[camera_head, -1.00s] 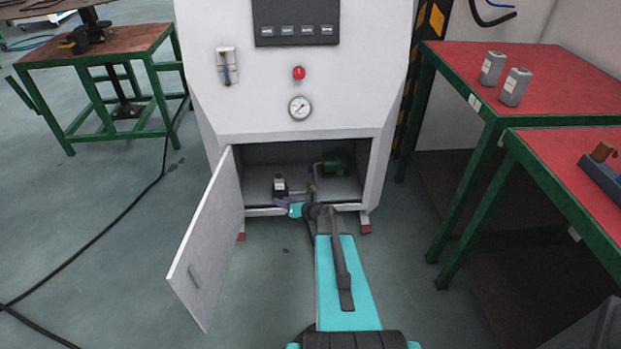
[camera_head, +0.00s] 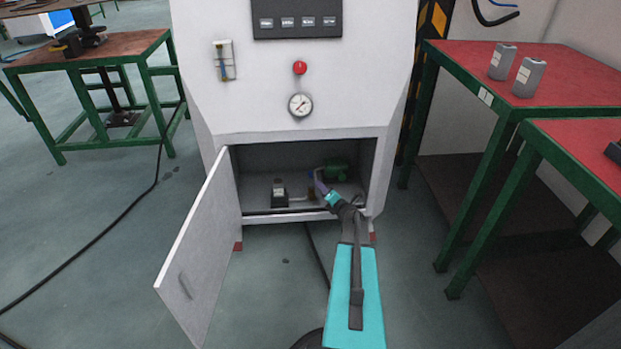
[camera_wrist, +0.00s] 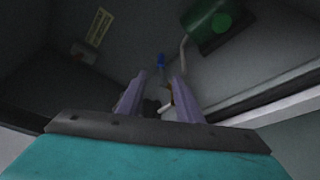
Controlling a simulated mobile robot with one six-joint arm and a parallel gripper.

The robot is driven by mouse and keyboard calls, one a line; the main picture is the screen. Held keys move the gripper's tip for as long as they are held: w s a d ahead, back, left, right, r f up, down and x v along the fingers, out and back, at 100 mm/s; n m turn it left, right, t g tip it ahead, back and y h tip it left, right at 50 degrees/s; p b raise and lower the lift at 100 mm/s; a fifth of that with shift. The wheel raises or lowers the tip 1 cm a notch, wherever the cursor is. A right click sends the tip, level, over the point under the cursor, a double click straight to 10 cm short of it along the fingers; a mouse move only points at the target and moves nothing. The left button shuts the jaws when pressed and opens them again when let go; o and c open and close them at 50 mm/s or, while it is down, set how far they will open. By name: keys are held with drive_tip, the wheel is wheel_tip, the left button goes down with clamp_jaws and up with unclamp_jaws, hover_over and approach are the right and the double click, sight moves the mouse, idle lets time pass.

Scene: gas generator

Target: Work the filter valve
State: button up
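The white generator cabinet (camera_head: 292,140) stands ahead with its lower compartment open. My gripper (camera_head: 315,177) reaches into the right half of this compartment; its purple fingers also show in the wrist view (camera_wrist: 160,88). The fingers are apart, with nothing clearly held between them. A small blue part (camera_wrist: 161,61), possibly the filter valve's handle, lies just beyond the fingertips. Thin pale piping (camera_wrist: 183,55) runs beside it toward a green motor-like unit (camera_head: 334,171), also in the wrist view (camera_wrist: 205,24). Dark parts between the fingers are too dim to identify.
The open cabinet door (camera_head: 200,255) swings out at left. A small black-and-white device (camera_head: 279,192) sits left in the compartment. Red-topped tables (camera_head: 575,75) stand at right. A black cable (camera_head: 125,208) crosses the floor at left.

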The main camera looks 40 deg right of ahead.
sight(311, 174)
drive_tip(key=shift+d, duration=0.15)
drive_tip(key=shift+b+x, duration=2)
drive_tip(key=shift+x, duration=4.9)
drive_tip(key=shift+f, duration=0.1)
clamp_jaws()
